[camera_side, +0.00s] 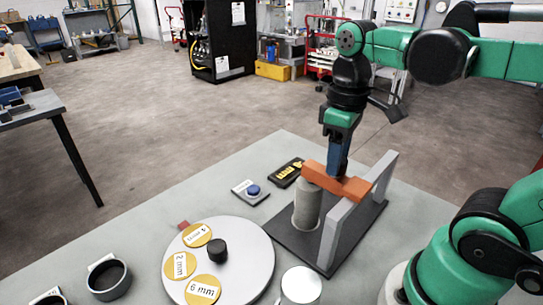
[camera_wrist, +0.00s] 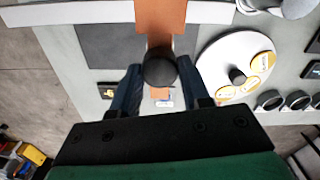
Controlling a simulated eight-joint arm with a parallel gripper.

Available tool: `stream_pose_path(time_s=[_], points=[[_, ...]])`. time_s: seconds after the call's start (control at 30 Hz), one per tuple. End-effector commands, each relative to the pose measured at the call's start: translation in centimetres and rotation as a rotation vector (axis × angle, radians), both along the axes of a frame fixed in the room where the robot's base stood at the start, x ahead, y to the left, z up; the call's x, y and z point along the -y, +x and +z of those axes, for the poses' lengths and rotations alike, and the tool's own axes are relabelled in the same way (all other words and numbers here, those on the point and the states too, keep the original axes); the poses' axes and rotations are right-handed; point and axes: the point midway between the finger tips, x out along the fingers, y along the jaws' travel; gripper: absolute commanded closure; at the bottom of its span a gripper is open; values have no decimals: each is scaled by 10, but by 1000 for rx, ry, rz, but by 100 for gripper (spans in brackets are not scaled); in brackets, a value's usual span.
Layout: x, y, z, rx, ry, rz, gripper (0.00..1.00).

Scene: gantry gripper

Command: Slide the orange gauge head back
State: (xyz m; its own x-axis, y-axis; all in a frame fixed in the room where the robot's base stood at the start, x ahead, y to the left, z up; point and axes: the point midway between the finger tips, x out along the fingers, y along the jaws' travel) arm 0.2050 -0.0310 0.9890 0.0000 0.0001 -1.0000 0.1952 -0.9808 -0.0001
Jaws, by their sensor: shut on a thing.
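The orange gauge head (camera_side: 350,186) is a long block lying across the grey upright rail (camera_side: 384,176) of a dark base plate (camera_side: 356,240). Its left end reaches over or onto the top of a grey cylinder (camera_side: 307,207); I cannot tell whether they touch. My gripper (camera_side: 337,168) comes down from above onto the head. In the wrist view my gripper (camera_wrist: 160,72) is shut on the knob, with a blue finger on each side.
A round pale disc (camera_side: 250,262) with yellow labels and a dark knob stands left of the base plate. A blue button (camera_side: 253,190) and a black display (camera_side: 287,172) lie behind. A dark cup (camera_side: 109,279) and a pale cylinder (camera_side: 300,286) stand near the front.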

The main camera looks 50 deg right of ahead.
Motion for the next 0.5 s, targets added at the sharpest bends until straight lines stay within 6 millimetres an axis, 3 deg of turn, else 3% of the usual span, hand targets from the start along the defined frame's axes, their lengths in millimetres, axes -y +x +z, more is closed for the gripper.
stream_pose_path(time_s=[0.17,0.5], points=[[22,1,0,0,0,-10,100],[92,1,1,2,-1,-7,100]])
